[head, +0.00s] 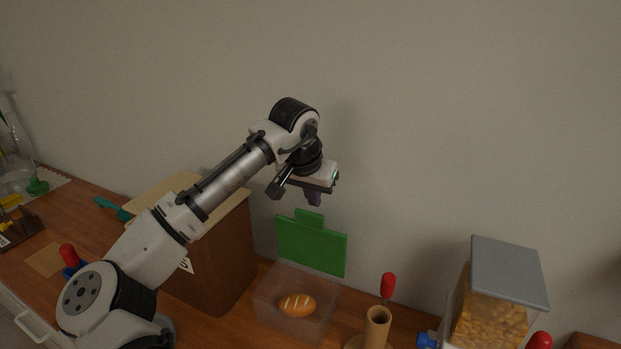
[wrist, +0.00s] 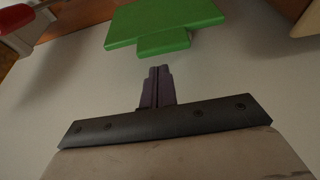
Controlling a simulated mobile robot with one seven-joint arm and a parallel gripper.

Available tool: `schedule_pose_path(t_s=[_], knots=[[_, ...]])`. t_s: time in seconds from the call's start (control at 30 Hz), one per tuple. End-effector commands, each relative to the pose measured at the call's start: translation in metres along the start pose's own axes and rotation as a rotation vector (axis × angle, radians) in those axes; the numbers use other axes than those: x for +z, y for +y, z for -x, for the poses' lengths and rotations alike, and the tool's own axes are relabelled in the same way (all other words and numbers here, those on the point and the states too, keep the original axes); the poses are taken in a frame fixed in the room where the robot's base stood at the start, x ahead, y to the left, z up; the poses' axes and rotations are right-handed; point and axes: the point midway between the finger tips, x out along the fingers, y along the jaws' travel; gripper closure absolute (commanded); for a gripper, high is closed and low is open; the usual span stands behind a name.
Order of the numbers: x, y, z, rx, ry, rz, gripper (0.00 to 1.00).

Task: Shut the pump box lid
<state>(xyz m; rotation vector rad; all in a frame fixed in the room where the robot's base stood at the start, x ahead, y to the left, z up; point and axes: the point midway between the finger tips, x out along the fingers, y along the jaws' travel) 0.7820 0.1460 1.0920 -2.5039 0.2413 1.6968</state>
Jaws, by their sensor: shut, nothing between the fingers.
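A clear box (head: 266,306) stands on the wooden counter with a brown bread roll (head: 297,305) inside. Its green lid (head: 311,246) stands open, roughly upright at the back edge, with a small tab on its top edge. No label shows, so I cannot confirm the name pump box. My gripper (head: 313,198) is shut and empty, pointing down just above the lid's tab and apart from it. In the wrist view my gripper's fingers (wrist: 157,85) are together, and the green lid (wrist: 165,18) lies beyond the fingertips.
A brown wooden box (head: 220,262) stands left of the clear box. To the right are a wooden cup holder (head: 377,326) with a red-handled tool (head: 388,287) and a grey-lidded container (head: 510,270) of yellow pieces. The wall is close behind.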

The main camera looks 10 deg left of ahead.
Motion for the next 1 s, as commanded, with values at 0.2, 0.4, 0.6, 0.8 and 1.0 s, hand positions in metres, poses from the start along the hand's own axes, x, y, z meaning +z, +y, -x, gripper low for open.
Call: schedule_pose_path(t_s=[0.2,0.4,0.6,0.8,1.0], knots=[[0.0,0.0,-0.02,0.0,0.0,0.0,1.0],[0.0,0.0,-0.023,0.0,0.001,0.0,1.0],[0.0,0.0,-0.023,0.0,0.003,0.0,1.0],[0.002,-0.004,-0.025,0.002,0.038,0.001,1.0],[0.002,-0.01,-0.024,0.001,0.104,0.001,1.0]])
